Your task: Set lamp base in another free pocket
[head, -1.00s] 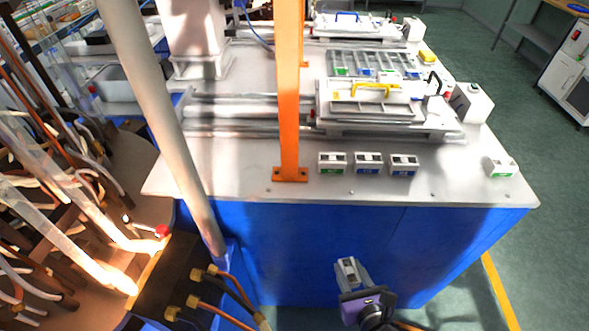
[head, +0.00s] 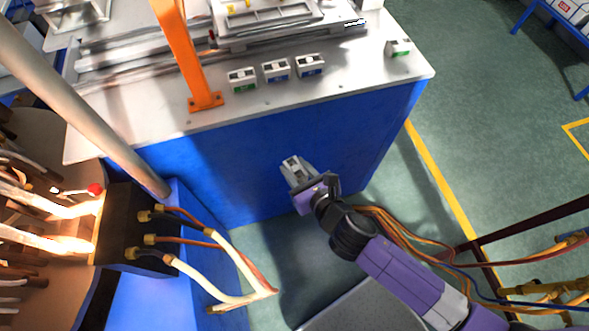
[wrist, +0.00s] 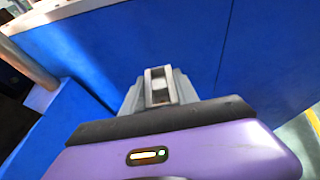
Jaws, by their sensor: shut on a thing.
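My gripper (head: 293,165) is in front of the blue side of the bench, below its top edge and apart from it. Its fingers are closed on a small pale block, which I take to be the lamp base (wrist: 160,87). In the wrist view the block sits between the two grey fingers, partly hidden by them. Small white blocks with dark tops and coloured labels stand on the bench: a green-labelled one (head: 243,80), two blue-labelled ones (head: 276,70) (head: 311,65), and a green-labelled one (head: 398,48) near the right corner. No clearly free pocket shows.
The white bench top (head: 350,90) has bare room along its front edge. An orange post (head: 183,50) rises at its left part. A grey fixture (head: 270,20) stands behind the blocks. A pale pipe (head: 85,105) and brass-ended hoses (head: 190,240) are at left. Floor is open at right.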

